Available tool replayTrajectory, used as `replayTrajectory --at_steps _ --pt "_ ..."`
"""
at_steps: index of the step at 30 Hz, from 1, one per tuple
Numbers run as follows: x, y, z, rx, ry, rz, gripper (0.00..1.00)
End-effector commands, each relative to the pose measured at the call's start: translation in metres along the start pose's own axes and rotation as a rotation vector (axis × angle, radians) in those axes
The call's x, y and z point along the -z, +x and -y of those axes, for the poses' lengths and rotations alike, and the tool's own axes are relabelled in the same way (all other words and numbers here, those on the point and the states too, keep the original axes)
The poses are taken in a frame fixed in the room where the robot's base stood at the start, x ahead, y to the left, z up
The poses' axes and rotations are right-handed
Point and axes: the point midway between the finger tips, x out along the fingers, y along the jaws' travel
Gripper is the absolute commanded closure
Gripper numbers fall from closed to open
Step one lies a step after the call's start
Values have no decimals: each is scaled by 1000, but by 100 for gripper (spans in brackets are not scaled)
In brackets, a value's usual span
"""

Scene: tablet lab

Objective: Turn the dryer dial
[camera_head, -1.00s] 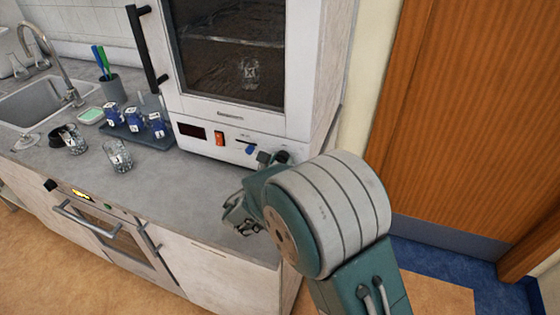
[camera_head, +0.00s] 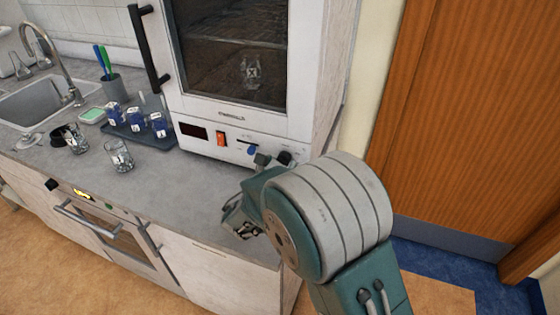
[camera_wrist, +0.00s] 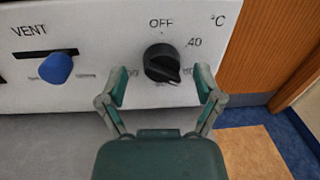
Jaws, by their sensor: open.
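The white dryer (camera_head: 235,118) stands on the counter with its glass door shut. Its black dial (camera_wrist: 162,63) sits on the lower front panel, below the OFF mark and left of the 40 mark in the wrist view. The dial also shows in the head view (camera_head: 284,157), just above my arm. My gripper (camera_wrist: 160,84) is open in the wrist view. Its two fingers stand on either side of the dial, slightly below its middle, and I cannot tell whether they touch it. In the head view my arm hides part of the panel's right side.
A blue vent slider (camera_wrist: 56,68) sits left of the dial. A red switch (camera_head: 221,139) is farther left. A grey tray (camera_head: 150,136) with blue-labelled containers, a glass (camera_head: 120,157) and a sink (camera_head: 40,103) are on the counter. A wooden door (camera_head: 470,120) is at right.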

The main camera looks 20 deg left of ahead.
Motion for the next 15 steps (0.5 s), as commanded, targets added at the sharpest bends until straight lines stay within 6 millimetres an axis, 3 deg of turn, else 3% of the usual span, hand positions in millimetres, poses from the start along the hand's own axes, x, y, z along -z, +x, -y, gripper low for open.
replayTrajectory --at_steps 15 --pt "2 -98 -4 -5 -3 -1 16"
